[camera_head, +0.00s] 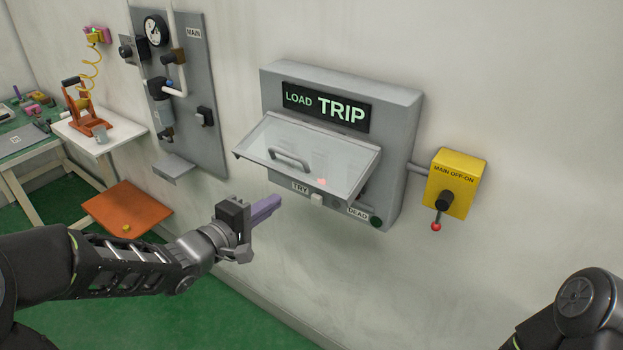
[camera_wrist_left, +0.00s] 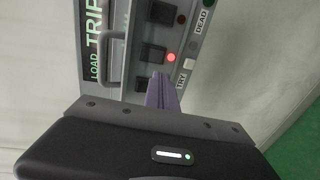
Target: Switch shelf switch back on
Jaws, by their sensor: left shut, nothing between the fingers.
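A grey wall box (camera_head: 408,150) has a dark display (camera_head: 325,107) reading "LOAD TRIP". Its clear cover (camera_head: 345,172) with a grey handle (camera_head: 289,160) stands tilted outward. Behind it, the left wrist view shows dark switches (camera_wrist_left: 153,52) and (camera_wrist_left: 162,13), with a lit red lamp (camera_wrist_left: 171,57) beside the nearer one. I cannot read which is the shelf switch. My left gripper (camera_head: 279,200), with purple fingers, is shut and empty, in front of the box's lower left. In the wrist view its fingertips (camera_wrist_left: 162,78) point toward the switch row. My right gripper is out of frame.
A yellow MAIN OFF-ON box (camera_head: 462,175) with a red-tipped lever (camera_head: 436,226) is at right. A grey MAIN panel (camera_head: 205,75) and tables stand left.

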